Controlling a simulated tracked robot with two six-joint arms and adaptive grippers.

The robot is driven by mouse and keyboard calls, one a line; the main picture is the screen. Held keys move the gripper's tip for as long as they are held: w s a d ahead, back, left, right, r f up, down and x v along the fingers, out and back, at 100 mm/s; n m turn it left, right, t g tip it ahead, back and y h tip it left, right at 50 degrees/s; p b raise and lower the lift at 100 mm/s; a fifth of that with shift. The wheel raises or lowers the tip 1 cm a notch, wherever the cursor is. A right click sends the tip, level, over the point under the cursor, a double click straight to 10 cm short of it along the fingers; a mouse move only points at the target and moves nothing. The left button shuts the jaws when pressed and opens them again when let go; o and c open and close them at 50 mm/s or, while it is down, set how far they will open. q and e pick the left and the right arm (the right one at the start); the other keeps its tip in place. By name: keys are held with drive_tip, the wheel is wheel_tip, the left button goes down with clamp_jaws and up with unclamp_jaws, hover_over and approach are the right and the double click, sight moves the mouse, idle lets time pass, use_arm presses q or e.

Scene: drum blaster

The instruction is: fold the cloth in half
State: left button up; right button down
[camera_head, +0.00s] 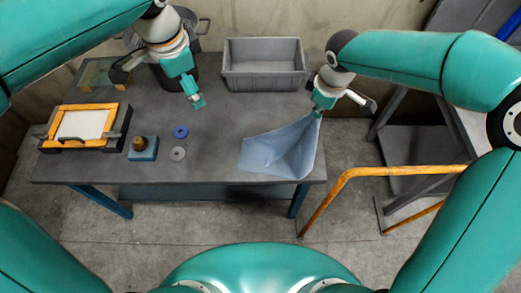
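The light blue cloth (277,152) is at the right front corner of the grey table (220,124). Its right back corner is lifted, and the rest slopes down to the tabletop with a fold through it. My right gripper (319,112) is at that raised corner and appears shut on it. My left gripper (199,103) is over the middle of the table, left of the cloth and apart from it. Its fingertips look close together with nothing visible between them.
A grey bin (263,66) stands at the back. A blue ring (181,132) and a grey ring (178,154) lie left of the cloth, beside a teal block with a brown knob (142,148). An orange frame (83,124) sits at left. An orange rail (400,170) stands right of the table.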

unclamp_jaws()
idle(1.1)
drive_tip(key=r+p, duration=0.1)
drive_tip(key=r, duration=0.1)
drive_tip(key=r+p, duration=0.3)
drive_tip(key=shift+s+r, duration=0.3)
drive_tip(key=shift+s, duration=0.05)
drive_tip(key=shift+r, duration=0.1)
